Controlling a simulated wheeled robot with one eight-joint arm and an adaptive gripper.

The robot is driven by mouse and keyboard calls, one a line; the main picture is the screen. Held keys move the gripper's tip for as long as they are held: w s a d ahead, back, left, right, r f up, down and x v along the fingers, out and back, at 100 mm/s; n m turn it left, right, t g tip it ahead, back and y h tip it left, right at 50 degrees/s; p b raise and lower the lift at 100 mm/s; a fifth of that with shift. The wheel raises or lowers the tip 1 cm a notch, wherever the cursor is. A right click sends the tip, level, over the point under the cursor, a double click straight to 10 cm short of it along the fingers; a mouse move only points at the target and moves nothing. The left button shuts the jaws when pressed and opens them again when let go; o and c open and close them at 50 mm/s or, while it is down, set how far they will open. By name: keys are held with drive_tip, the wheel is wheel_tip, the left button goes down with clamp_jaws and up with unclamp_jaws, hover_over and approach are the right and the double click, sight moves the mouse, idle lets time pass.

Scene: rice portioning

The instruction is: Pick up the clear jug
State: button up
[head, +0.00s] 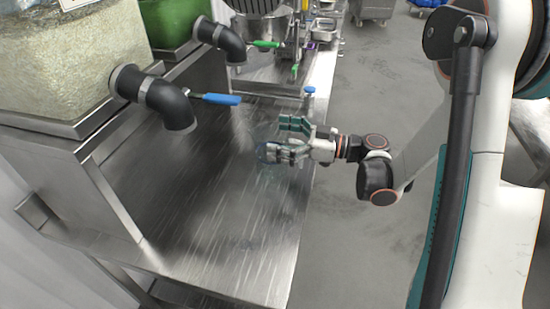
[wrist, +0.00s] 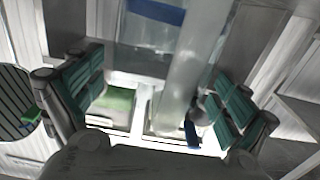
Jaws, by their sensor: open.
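The clear jug (head: 265,170) is very faint in the head view. It seems to stand on the steel counter (head: 215,215), just left of my gripper (head: 280,141), and its outline is hard to make out. In the wrist view, a clear upright bar of the jug (wrist: 190,80), which looks like its handle, lies between the two green-padded fingers of my gripper (wrist: 155,92). The fingers are spread apart on either side of it. I cannot tell whether either finger touches it. Part of the jug is hidden behind the fingers in the head view.
A rice-filled bin (head: 70,65) stands at the left, with a black elbow spout (head: 165,100) and blue valve handle (head: 221,99) over the counter. A second spout (head: 220,40) with a green handle (head: 266,44) is farther back. The near counter is clear.

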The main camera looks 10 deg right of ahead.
drive_tip(key=shift+w+a, duration=0.2)
drive_tip(key=shift+a, duration=0.2)
drive_tip(key=c, duration=1.5)
drive_tip(key=shift+r, duration=0.1)
